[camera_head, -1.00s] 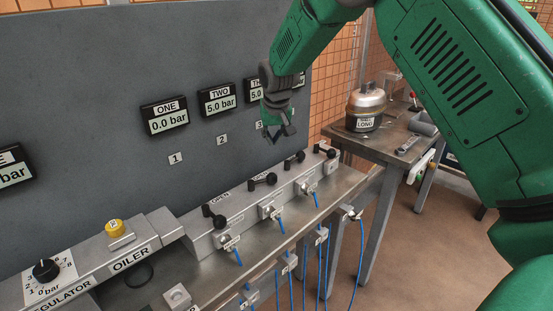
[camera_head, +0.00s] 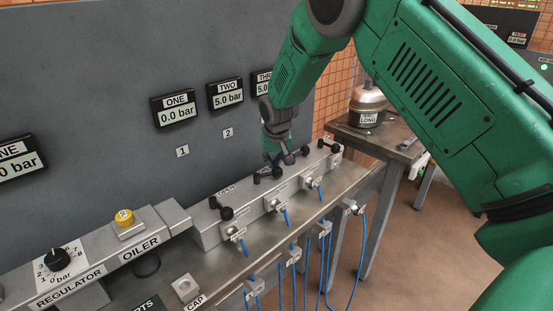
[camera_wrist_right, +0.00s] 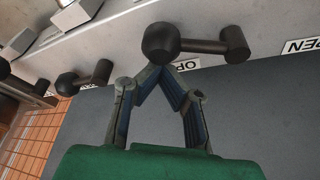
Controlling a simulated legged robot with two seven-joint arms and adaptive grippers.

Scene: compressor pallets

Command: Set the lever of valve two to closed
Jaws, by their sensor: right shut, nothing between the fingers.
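A grey valve block carries several black levers with ball ends in a row. The second lever from the left (camera_head: 267,175) lies along the block. The readout marked TWO (camera_head: 226,94) shows 5.0 bar. My right gripper (camera_head: 274,164) is low over the block, just behind the second lever. In the right wrist view, my right gripper (camera_wrist_right: 163,68) has its fingertips together and empty, close to the black ball of the nearest lever (camera_wrist_right: 218,46); I cannot tell whether they touch it. A label reading OPEN is partly hidden behind that lever. My left gripper is not in view.
The first lever (camera_head: 221,208) is at left, with other levers (camera_head: 296,155) to the right of my gripper. Blue hoses hang from the front. A regulator dial (camera_head: 57,259) and yellow oiler knob (camera_head: 125,217) are at left. A table with a metal canister (camera_head: 367,104) stands at right.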

